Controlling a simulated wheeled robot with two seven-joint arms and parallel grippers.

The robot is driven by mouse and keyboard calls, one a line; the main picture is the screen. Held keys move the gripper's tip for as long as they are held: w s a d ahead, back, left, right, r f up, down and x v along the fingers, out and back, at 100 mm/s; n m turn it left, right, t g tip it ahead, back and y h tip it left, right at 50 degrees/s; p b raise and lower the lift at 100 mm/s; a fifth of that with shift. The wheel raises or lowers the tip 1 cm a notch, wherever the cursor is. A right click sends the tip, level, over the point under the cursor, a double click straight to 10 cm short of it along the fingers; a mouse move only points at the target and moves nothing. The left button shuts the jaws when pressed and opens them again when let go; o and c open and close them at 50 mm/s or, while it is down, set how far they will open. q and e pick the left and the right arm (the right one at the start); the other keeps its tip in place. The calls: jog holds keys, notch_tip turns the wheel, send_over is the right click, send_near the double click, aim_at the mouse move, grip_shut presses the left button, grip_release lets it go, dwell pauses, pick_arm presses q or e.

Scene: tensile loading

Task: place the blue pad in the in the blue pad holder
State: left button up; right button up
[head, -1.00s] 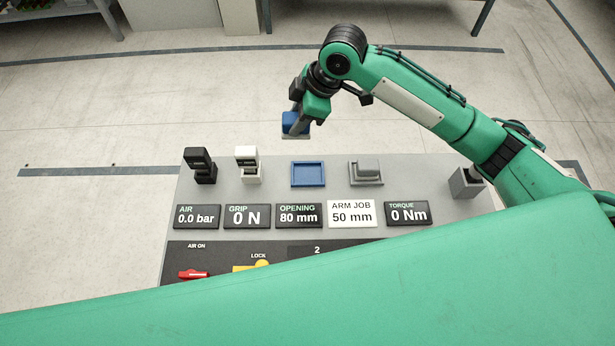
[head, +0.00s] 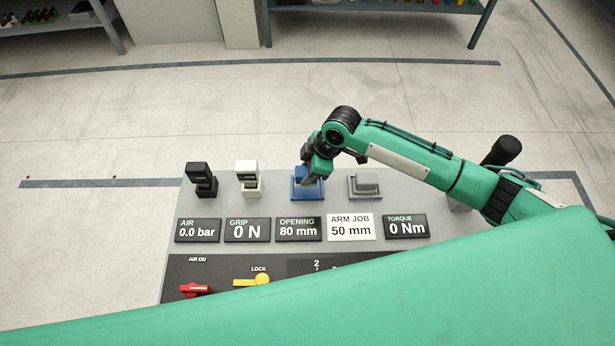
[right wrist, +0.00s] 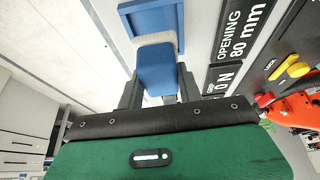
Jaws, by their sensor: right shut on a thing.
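The blue pad (right wrist: 157,68) has a pale grey base plate and sits between the two fingers of my right gripper (right wrist: 158,88), which is shut on it. In the head view my right gripper (head: 308,177) is at the blue pad holder (head: 308,197), a shallow blue tray on the grey bench, and partly covers it. In the right wrist view the holder (right wrist: 152,20) shows just beyond the pad. I cannot tell whether the pad touches the holder.
On the grey bench (head: 222,178), a black block (head: 202,180) and a white block (head: 247,178) stand left of the holder. Label plates, including the OPENING plate (head: 299,229), line the front.

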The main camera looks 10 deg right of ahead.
notch_tip(320, 180, down, 4)
jog(key=shift+f, duration=0.1)
jog(key=o, duration=1.1)
jog(key=b+v, duration=0.1)
jog(key=v, duration=1.1)
